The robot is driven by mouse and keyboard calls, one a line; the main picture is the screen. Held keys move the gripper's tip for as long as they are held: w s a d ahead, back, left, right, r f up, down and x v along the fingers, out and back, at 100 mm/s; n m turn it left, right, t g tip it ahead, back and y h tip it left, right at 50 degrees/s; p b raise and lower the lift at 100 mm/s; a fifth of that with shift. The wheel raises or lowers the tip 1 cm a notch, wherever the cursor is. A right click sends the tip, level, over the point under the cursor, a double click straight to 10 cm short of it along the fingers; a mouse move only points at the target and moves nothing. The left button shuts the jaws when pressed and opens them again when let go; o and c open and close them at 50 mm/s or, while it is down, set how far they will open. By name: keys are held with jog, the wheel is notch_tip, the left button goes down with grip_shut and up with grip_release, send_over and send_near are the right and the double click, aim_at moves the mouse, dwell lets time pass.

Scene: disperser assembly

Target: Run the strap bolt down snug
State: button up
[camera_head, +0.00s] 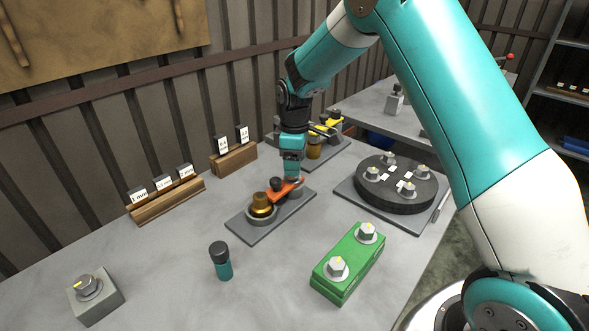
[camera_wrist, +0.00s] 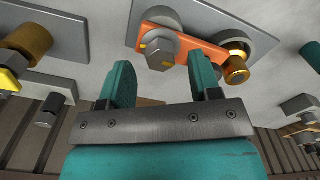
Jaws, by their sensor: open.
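The strap bolt (camera_wrist: 158,52) has a grey hex head with a yellow mark and sits through the orange strap (camera_wrist: 192,48). In the head view, the orange strap (camera_head: 284,191) lies on a grey plate (camera_head: 243,229) beside a brass cylinder (camera_head: 261,204). My gripper (camera_head: 292,177) points down at the strap. In the wrist view, the fingers of my gripper (camera_wrist: 162,68) are apart, with the bolt head showing between and beyond their tips. I cannot tell whether they touch it. The bolt's shank is hidden.
A green block (camera_head: 347,264) with two hex bolts stands in front. A dark round disc (camera_head: 397,187) with several bolts is at right. A teal tool with a black cap (camera_head: 221,260) stands at front left. A labelled wooden rack (camera_head: 166,200) is by the wall.

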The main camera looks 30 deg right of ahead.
jog(key=shift+f, duration=1.6)
jog(key=shift+c, duration=0.2)
jog(key=c, duration=0.9)
